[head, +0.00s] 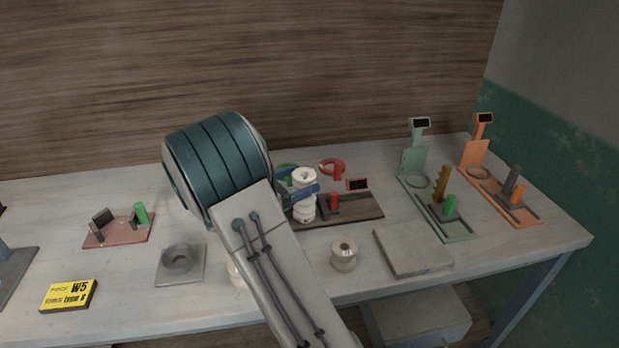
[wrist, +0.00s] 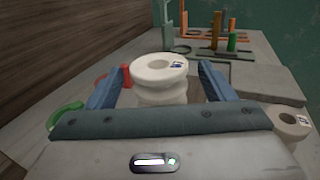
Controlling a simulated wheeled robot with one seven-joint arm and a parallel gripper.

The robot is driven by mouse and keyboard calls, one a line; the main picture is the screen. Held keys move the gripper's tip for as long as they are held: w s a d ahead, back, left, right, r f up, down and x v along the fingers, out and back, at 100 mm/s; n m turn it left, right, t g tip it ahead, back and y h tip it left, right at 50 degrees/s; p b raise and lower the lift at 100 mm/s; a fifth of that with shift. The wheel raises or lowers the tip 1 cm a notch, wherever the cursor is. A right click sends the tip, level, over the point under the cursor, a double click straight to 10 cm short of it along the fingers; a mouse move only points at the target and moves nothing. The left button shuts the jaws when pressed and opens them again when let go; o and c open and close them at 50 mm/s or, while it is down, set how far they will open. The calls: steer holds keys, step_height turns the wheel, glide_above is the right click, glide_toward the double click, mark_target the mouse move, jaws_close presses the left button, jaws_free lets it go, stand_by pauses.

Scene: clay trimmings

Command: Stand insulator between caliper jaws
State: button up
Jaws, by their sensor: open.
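A white ribbed insulator (head: 304,207) stands upright at the left part of a dark brown caliper base (head: 350,210); I cannot tell whether its foot touches the base. The base carries a red post (head: 334,201), dark jaw parts and a small display (head: 357,184). My gripper (head: 303,181) is open, with its blue fingers on either side of the insulator. In the wrist view the insulator's top (wrist: 160,67) shows between the fingers (wrist: 163,75), with a small blue label on it. The caliper is mostly hidden there behind the insulator and gripper.
A second insulator (head: 344,256) stands at the table's front; another is partly behind my arm. A grey slab (head: 412,250) lies right of it. Green (head: 450,215) and orange (head: 510,200) gauges stand right. A pink fixture (head: 120,231), socket block (head: 180,268) and yellow sign (head: 69,295) sit left.

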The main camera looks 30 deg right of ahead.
steer(key=s+a, duration=0.1)
steer(key=a, duration=0.7)
steer(key=s+d+f+m+g+y, duration=0.15)
steer(key=s+m+g+y, duration=0.25)
steer(key=s+m+y, duration=0.9)
steer(key=s+a+r+m+t+y, duration=0.1)
steer(key=s+a+m+t+y, duration=0.3)
steer(key=s, duration=0.7)
steer(key=shift+a+m+t+y, duration=0.45)
steer(key=shift+a+m, duration=0.75)
steer(key=shift+a, duration=0.7)
